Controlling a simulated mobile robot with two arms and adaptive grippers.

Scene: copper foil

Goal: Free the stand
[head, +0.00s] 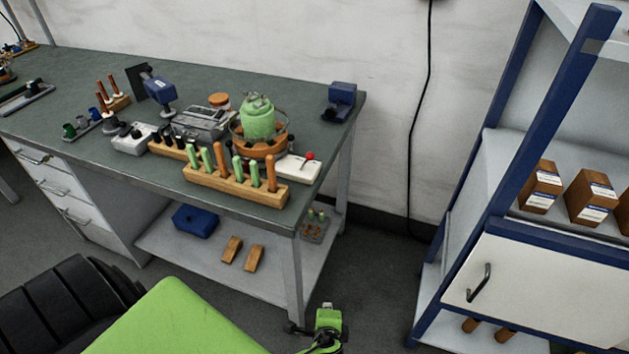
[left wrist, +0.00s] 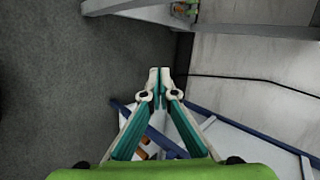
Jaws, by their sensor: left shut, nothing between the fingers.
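On the workbench (head: 150,183), a green rounded piece (head: 258,117) sits in a round orange stand (head: 257,150) with a ring around it. A wooden rack (head: 237,192) in front of it holds several upright green and orange handles. I cannot tell for sure which of these is the task's stand. My left gripper (head: 327,306) is low in front of the bench, beyond its front right leg and away from everything on top. In the left wrist view, its fingertips (left wrist: 159,72) are together and empty. My right gripper is not in view.
A white box with a red knob (head: 300,166) lies right of the rack. A blue device (head: 340,101) stands at the back right corner. A blue-framed shelf (head: 535,125) with brown boxes is at the right. Floor between bench and shelf is open.

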